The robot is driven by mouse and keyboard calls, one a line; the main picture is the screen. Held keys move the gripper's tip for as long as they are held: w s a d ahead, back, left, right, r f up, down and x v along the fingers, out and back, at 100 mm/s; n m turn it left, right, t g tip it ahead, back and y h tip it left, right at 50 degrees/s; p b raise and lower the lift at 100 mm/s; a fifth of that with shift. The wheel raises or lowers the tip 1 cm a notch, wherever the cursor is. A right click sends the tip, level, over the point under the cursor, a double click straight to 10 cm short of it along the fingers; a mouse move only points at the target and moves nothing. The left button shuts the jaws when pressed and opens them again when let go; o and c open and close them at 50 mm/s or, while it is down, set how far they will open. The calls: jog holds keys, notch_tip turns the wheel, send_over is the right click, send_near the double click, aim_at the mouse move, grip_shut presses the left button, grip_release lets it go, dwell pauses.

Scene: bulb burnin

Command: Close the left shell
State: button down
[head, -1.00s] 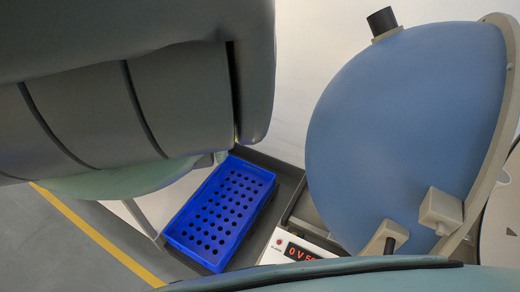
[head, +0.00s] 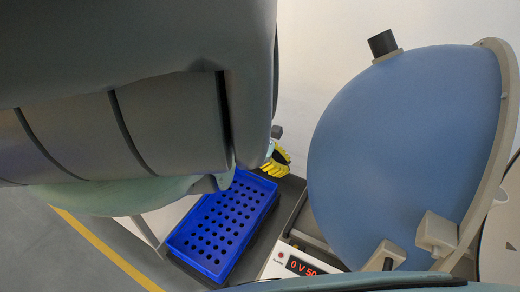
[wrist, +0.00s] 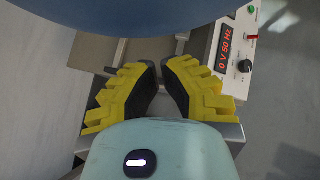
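A large blue dome-shaped shell (head: 405,145) fills the right of the head view. Its pale rim (head: 503,150) faces right, apart from a pale round face (head: 503,240) at the right edge. The shell has a black knob (head: 382,43) on top and a pale block (head: 436,234) low near the rim. Whether it is the left shell I cannot tell. My gripper (head: 287,160), yellow and black, shows partly beside my arm, left of the shell. In the wrist view my gripper (wrist: 160,66) is empty, its fingertips a small gap apart; a blue curved surface (wrist: 140,15) fills the top.
A blue crate with round holes (head: 214,228) stands on a dark bench below my arm. A yellow floor line (head: 105,250) runs at lower left.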

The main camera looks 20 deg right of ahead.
aim_at(312, 167)
jog(key=shift+s+d+r+p, duration=0.1)
jog(key=shift+s+d+p, duration=0.25)
jog(key=shift+d, duration=0.25)
jog(key=shift+s+d+f+p, duration=0.1)
jog(key=shift+s+d+p, duration=0.25)
jog(key=shift+d, duration=0.25)
jog(key=shift+s+d+r+p, duration=0.1)
jog(key=shift+s+d+p, duration=0.25)
jog(key=shift+d, duration=0.25)
jog(key=s+d+p, duration=0.3)
jog(key=s+d, duration=0.7)
jog(key=s, duration=0.1)
jog(key=shift+s+p, duration=0.3)
jog(key=shift+s, duration=0.1)
jog(key=v, duration=0.4)
jog(key=a+f+v, duration=0.1)
jog(key=v, duration=0.3)
jog(key=w+f+p+v, duration=0.1)
jog(key=v, duration=0.3)
jog(key=shift+w+a+r, duration=0.1)
jog(key=shift+a+r, duration=0.1)
jog(key=shift+a, duration=0.35)
